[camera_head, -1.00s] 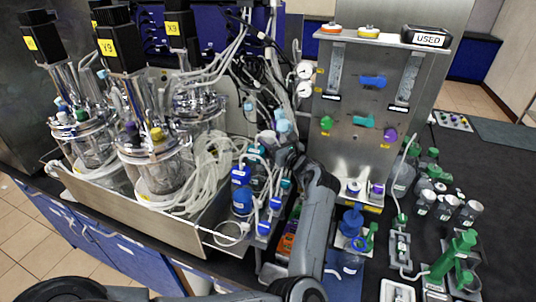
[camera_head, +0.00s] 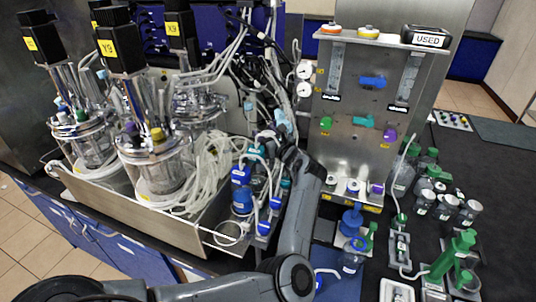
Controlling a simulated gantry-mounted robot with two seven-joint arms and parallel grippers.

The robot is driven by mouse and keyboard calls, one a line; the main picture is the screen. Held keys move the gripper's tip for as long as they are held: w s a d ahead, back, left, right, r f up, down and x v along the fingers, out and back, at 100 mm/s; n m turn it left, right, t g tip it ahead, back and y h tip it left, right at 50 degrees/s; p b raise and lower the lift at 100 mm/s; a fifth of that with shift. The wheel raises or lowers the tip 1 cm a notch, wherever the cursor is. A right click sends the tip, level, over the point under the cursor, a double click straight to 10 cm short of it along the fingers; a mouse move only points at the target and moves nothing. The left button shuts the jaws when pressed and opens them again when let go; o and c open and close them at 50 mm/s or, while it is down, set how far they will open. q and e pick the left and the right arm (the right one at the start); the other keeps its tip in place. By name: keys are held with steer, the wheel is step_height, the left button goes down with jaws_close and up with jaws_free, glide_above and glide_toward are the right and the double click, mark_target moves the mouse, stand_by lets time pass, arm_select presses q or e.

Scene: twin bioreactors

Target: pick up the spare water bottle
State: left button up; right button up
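Several blue-capped bottles stand in a rack beside the reactor tray, among them a blue bottle (camera_head: 242,200). A clear bottle with a blue cap (camera_head: 352,256) stands at the front of the right-hand bench. I cannot tell which one is the spare water bottle. My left arm comes in along the bottom and rises to the rack. My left gripper (camera_head: 268,143) is among the bottles and tubing at the back of this rack. Its fingers are small and partly hidden, so I cannot tell whether they are open or hold anything. My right gripper is not in view.
Glass bioreactors (camera_head: 152,165) and coiled clear tubing (camera_head: 208,165) fill the metal tray at left. A steel panel (camera_head: 350,140) with valves stands behind. The dark bench at far right is mostly clear.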

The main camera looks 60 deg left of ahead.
arm_select(q)
jaws_close()
steer(key=shift+r, duration=0.1)
